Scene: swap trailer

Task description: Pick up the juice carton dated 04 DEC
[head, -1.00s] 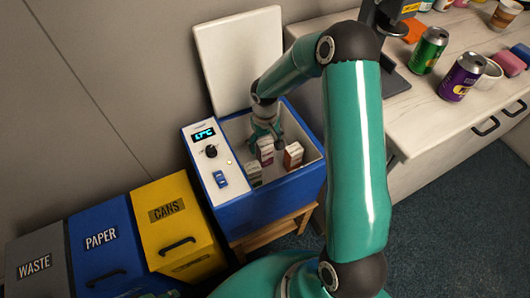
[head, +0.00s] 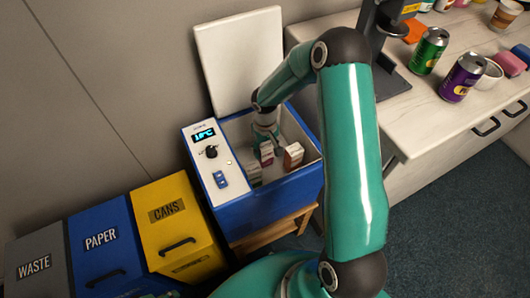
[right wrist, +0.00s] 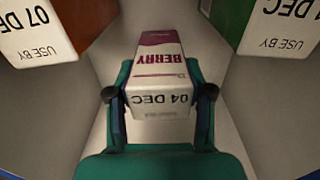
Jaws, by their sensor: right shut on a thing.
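My right gripper (head: 266,142) is down inside the open blue cooler (head: 262,213). It is shut on a white and purple juice carton (head: 267,157), with a finger on each side. In the right wrist view this carton (right wrist: 160,68) reads BERRY and 04 DEC, and my right gripper (right wrist: 160,105) is around its near end. A carton with a brown-red side (head: 294,155) stands to its right in the head view; in the right wrist view that carton (right wrist: 48,28) reads 07 DEC. A green-sided carton (right wrist: 282,25) reads 04 DEC. My left gripper is out of view.
The cooler's white lid (head: 240,60) stands open behind it. The cooler walls enclose the cartons closely. Waste (head: 38,262), paper (head: 103,240) and cans (head: 172,217) bins stand at left. A counter (head: 440,115) with cans and a cup is at right.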

